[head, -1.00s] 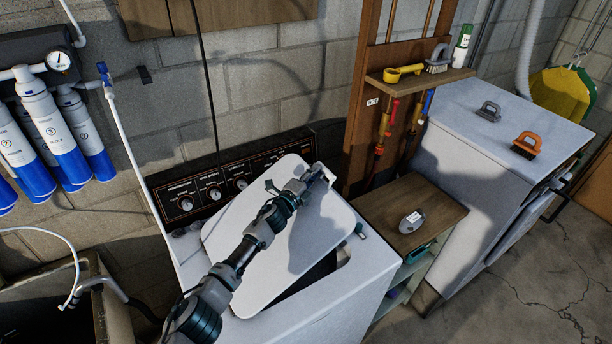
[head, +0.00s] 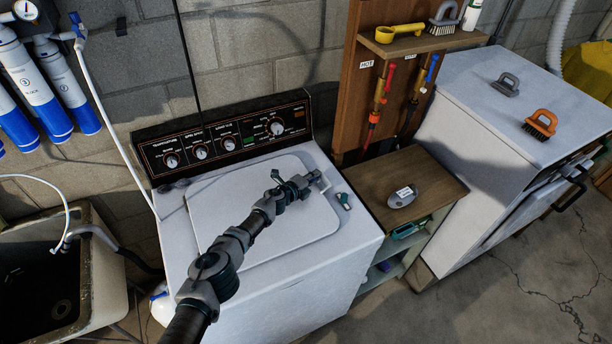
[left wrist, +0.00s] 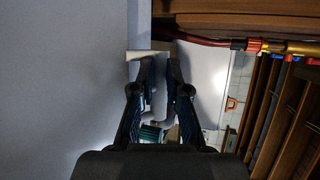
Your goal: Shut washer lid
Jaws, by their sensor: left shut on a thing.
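The white washer (head: 290,295) stands at the centre of the head view, with a dark control panel (head: 225,138) behind it. Its white lid (head: 235,200) lies down over the opening and looks level with the top. No dark gap shows. My left gripper (head: 318,180) is at the lid's right edge, at a small pale tab, and its arm crosses over the lid. In the left wrist view the gripper's fingers (left wrist: 160,75) are close together beside a pale block. The fingers hide much of what they hold. My right gripper is not seen.
A wooden-topped cabinet (head: 385,175) with a grey oval item (head: 402,197) stands right of the washer. A white appliance (head: 500,110) carries two brushes farther right. A utility sink (head: 85,285) stands at the left. Bare floor lies at the lower right.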

